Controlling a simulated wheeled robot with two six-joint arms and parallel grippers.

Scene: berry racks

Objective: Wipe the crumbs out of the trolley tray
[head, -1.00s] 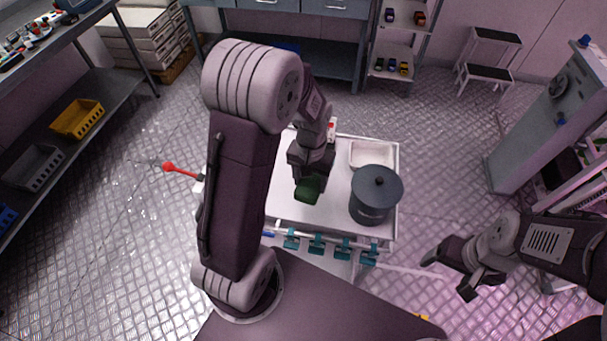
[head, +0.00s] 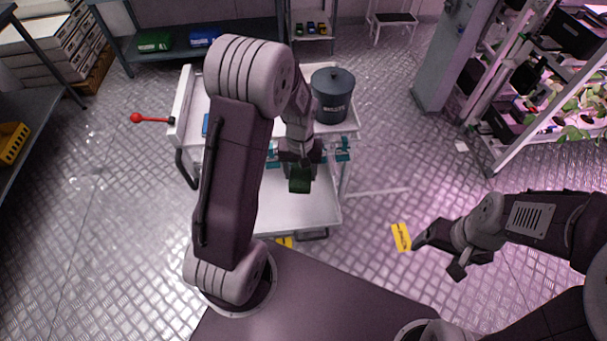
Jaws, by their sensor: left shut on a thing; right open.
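The white trolley (head: 183,100) stands ahead of me, its upper tray largely behind my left arm. Its lower shelf (head: 312,215) shows as a bare pale surface. My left gripper (head: 300,164) is shut on a dark green block (head: 300,180) and points down. The block appears in front of the trolley's near edge, over the lower shelf in the picture; its height is unclear. A dark grey lidded bin (head: 333,98) stands on the top at the right. I cannot make out crumbs. My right gripper (head: 437,256) is open and empty, right of the trolley.
A red-ended handle (head: 137,118) sticks out left of the trolley. Teal clips (head: 343,150) hang on its near rail. A yellow floor marker (head: 401,237) lies near my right gripper. Plant racks (head: 570,110) stand at the right. Floor on the left is clear.

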